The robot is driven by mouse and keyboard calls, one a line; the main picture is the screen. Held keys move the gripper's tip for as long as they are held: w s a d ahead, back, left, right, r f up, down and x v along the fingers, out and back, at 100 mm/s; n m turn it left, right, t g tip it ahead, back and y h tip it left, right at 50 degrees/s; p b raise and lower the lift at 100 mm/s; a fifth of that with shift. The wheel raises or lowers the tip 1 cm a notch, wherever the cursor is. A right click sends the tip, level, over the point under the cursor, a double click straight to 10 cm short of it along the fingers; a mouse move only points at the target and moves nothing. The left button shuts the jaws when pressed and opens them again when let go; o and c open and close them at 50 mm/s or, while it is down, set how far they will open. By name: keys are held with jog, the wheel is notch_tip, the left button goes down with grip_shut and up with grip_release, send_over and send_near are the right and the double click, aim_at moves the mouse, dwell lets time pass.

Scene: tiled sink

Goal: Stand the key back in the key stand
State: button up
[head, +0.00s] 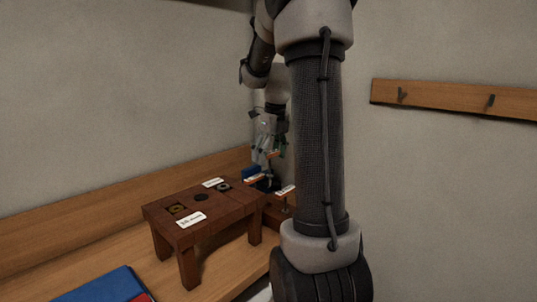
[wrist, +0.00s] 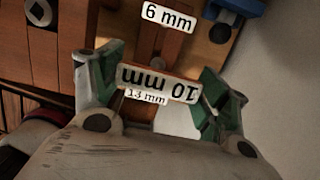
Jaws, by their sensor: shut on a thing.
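My gripper (wrist: 158,88) has its two green-padded fingers on either side of a piece with a white "10 mm" label, upside down in the wrist view. I take this piece to be the key (wrist: 160,80), and my gripper is shut on it. The key's shank is hidden. Behind it, the key stand (wrist: 185,58) shows "6 mm" and partly covered "13 mm" labels. In the head view, my gripper (head: 269,142) hangs above the small brown key stand (head: 276,214). I cannot tell whether the key touches the stand.
A dark red-brown block table (head: 222,213) with round and square holes and white labels stands left of the key stand. A blue object (head: 251,172) lies behind it. A blue book (head: 102,286) lies at the front left. A hook rail (head: 450,98) is on the right wall.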

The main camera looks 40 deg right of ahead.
aim_at(271, 175)
jog(key=shift+f, duration=0.1)
jog(key=shift+f, duration=2.8)
jog(key=shift+f, duration=2.3)
jog(key=o, duration=1.2)
jog(key=shift+r, duration=0.1)
notch_tip(271, 175, up, 12)
jog(key=s, duration=0.1)
jog(key=shift+s, duration=0.4)
jog(key=shift+d, duration=0.1)
